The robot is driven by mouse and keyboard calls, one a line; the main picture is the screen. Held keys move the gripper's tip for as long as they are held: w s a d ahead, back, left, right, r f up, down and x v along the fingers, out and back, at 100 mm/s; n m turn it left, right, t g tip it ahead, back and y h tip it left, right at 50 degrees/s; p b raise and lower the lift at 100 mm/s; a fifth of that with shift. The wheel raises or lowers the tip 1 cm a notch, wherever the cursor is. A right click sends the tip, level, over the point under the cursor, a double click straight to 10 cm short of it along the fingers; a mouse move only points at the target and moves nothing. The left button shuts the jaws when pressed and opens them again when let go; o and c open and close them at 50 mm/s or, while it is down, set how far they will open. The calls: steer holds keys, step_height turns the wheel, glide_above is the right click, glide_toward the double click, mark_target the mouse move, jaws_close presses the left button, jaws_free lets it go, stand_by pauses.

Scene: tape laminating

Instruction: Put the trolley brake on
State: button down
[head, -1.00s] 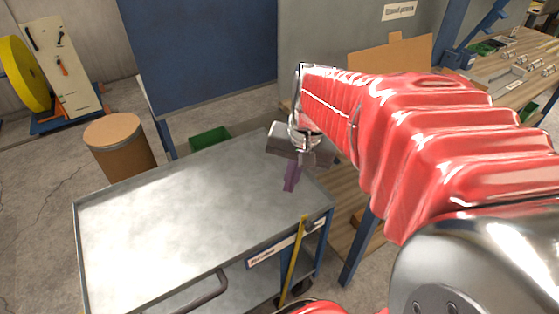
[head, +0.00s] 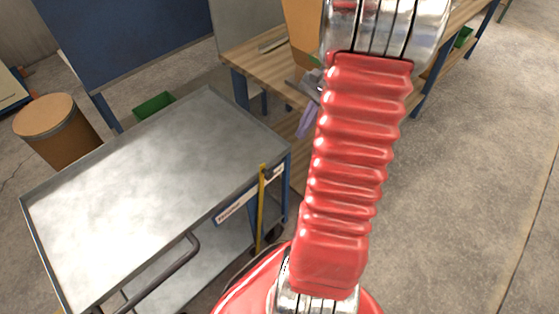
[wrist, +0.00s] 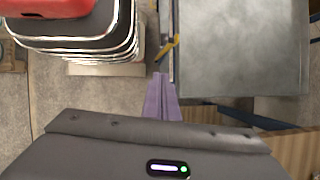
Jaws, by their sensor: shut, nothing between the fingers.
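The trolley (head: 130,170) has a grey metal top and a blue frame, and stands at the left in the head view. Its yellow brake lever (head: 262,208) stands nearly upright at the near right corner. In the wrist view the trolley top (wrist: 240,50) is at the upper right, and a yellow part that looks like the lever (wrist: 166,48) shows beyond the fingers. My gripper (head: 305,130) has purple fingers, shut and empty, to the right of the trolley's right edge and apart from the lever. Its fingers also show in the wrist view (wrist: 159,82). My red arm partly hides it in the head view.
A wooden bench (head: 260,60) stands behind my gripper, with a cardboard piece (head: 300,35) on it. A brown drum (head: 55,130) and a green bin (head: 154,104) are beyond the trolley. The concrete floor (head: 460,190) at the right is clear.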

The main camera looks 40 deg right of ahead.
stand_by(0.3)
steer(key=a+r+x, duration=0.1)
steer(key=a+x, duration=0.1)
steer(key=x, duration=1)
steer(key=shift+a+f, duration=0.2)
steer(key=shift+a, duration=0.35)
steer(key=shift+w+a, duration=0.1)
steer(key=shift+w, duration=0.1)
